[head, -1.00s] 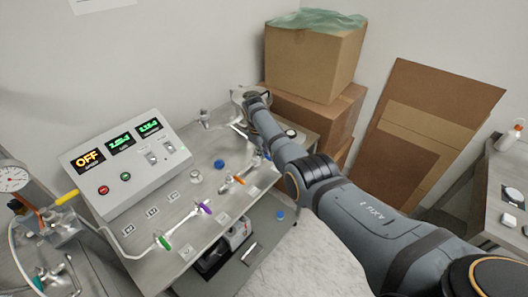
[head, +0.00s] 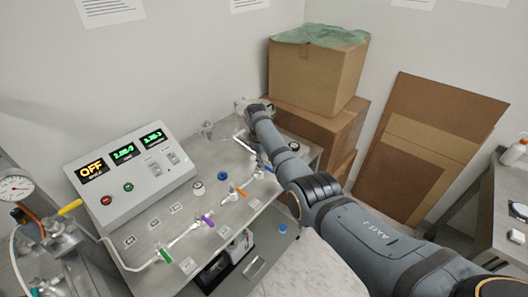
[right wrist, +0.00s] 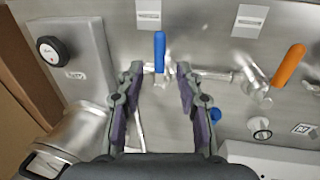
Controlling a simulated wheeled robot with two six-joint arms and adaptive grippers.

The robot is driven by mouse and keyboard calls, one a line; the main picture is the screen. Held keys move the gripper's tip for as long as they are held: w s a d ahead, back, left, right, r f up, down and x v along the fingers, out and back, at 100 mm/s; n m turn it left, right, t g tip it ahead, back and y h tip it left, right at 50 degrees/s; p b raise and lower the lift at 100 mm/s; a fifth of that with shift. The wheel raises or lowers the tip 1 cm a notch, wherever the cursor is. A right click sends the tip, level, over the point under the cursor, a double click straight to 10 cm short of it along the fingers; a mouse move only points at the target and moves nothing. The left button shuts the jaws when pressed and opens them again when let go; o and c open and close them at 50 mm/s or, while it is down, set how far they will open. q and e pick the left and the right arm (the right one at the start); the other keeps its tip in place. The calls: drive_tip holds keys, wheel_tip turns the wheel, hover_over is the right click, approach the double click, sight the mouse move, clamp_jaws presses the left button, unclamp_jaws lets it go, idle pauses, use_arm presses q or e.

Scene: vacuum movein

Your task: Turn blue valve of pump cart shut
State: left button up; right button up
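The pump cart (head: 218,226) stands at left-centre in the head view, with a row of coloured valve handles along its front. In the right wrist view the blue valve handle (right wrist: 160,50) points away from its pipe, straight up the picture. My right gripper (right wrist: 158,76) is open, one finger on each side of the line of the blue handle. The handle's lower end lies about level with the fingertips, and nothing is gripped. I cannot tell the gap in depth. In the head view my right arm hides most of that gripper. My left gripper is not in view.
An orange valve handle (right wrist: 289,65) sits to the right of the blue one. A round black dial (right wrist: 53,50) is at left. The control box (head: 133,170) shows OFF. Cardboard boxes (head: 318,78) stand behind my right arm. A side table (head: 478,215) is at far right.

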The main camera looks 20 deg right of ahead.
drive_tip(key=v, duration=1)
